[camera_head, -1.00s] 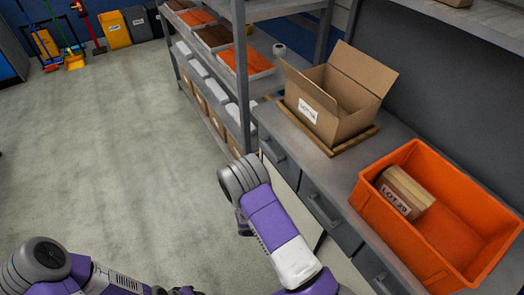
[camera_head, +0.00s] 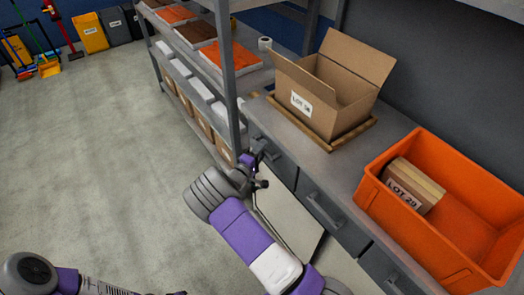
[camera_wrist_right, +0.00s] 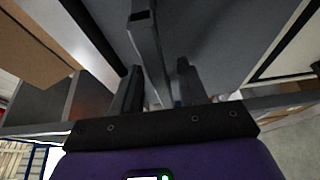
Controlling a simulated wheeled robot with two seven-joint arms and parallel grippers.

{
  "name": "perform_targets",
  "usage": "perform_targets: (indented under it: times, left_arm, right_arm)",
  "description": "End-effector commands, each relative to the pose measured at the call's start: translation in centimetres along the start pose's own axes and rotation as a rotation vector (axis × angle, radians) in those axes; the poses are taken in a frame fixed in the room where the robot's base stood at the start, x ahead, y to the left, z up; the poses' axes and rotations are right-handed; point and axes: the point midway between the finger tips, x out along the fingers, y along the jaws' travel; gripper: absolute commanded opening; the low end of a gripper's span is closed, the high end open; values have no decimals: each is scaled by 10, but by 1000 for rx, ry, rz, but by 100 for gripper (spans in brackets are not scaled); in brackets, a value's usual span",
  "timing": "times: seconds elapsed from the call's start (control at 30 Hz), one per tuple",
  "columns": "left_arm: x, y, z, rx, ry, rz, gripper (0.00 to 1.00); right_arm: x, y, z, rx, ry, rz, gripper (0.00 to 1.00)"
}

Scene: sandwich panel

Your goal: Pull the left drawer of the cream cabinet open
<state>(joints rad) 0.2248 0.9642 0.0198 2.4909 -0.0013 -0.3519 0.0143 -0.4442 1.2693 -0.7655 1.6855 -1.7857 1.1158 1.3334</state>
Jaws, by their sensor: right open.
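The cabinet has cream lower panels (camera_head: 288,222) under a row of dark grey drawers. Its left drawer (camera_head: 273,153) is at the far end of the row and looks closed, with a bar handle on its front. My right gripper (camera_head: 262,172) is at this drawer's front, close to the handle. In the right wrist view the open fingers (camera_wrist_right: 160,88) stand on either side of a grey handle bar (camera_wrist_right: 146,45). I cannot tell whether they touch it. My left arm shows at the lower left of the head view, with its jaws out of sight.
On the grey worktop stand an open cardboard box (camera_head: 330,88) on a wooden tray and an orange crate (camera_head: 450,170) holding a small carton (camera_head: 412,184). A middle drawer (camera_head: 325,200) and a right drawer (camera_head: 392,275) are nearby. Metal shelving (camera_head: 229,80) stands beyond the left end. The floor at left is clear.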

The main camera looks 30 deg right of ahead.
Motion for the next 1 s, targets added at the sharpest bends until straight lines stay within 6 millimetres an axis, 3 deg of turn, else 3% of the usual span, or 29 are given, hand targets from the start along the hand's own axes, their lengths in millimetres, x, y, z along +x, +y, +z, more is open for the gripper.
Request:
perform_targets:
  times: [0.33, 0.6, 1.0]
  left_arm:
    - [1, 0, 0, 0, 0, 0, 43]
    - [1, 0, 0, 0, 0, 0, 43]
    - [1, 0, 0, 0, 0, 0, 43]
  right_arm:
    - [6, 0, 0, -1, -1, -1, 43]
    - [6, 0, 0, -1, -1, -1, 1]
    - [2, 0, -1, -1, 0, -1, 0]
